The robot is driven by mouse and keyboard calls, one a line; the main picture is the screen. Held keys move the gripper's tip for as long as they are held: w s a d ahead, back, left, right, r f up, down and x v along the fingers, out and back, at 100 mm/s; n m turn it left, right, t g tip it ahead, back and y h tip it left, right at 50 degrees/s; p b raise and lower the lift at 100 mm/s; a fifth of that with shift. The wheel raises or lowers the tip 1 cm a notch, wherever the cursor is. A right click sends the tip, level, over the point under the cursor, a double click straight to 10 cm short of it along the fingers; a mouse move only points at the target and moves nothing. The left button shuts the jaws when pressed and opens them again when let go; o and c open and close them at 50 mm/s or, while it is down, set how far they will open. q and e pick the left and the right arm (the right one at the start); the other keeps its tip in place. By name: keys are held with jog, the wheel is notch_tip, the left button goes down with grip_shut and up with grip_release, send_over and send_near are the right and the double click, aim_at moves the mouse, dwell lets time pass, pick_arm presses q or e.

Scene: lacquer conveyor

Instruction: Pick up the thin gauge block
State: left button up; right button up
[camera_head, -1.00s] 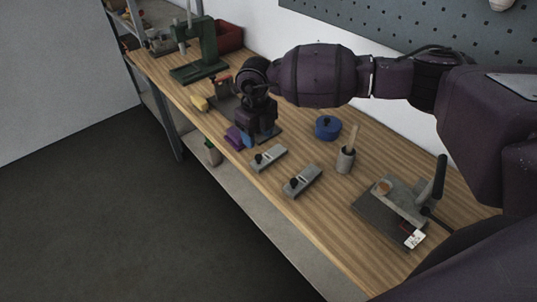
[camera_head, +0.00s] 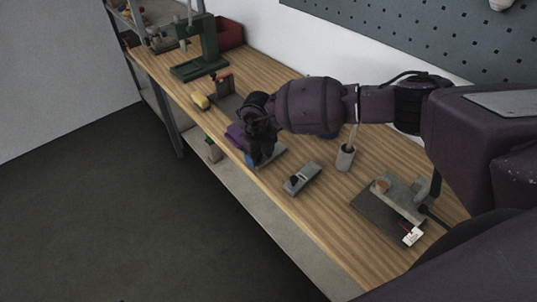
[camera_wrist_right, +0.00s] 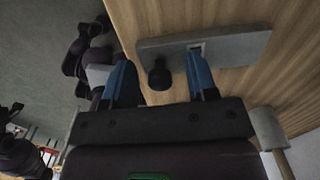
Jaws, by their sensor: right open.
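I cannot single out the thin gauge block with certainty. Two similar flat grey pieces with black knobs are on the wooden bench. The nearer grey piece (camera_head: 302,178) is clear of my arm. The farther one is mostly hidden behind my right gripper (camera_head: 258,161) in the head view. In the right wrist view, a grey piece (camera_wrist_right: 232,47) with a black knob (camera_wrist_right: 159,76) and a small pale slot lies beyond my right gripper (camera_wrist_right: 162,82). The blue fingers are apart, with the knob showing between them. No hold is visible. My left gripper is not seen.
A cup with a stick (camera_head: 345,158) and a lever fixture (camera_head: 398,200) stand to the right.

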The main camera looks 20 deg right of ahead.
grip_shut()
jog(key=shift+r, duration=0.1)
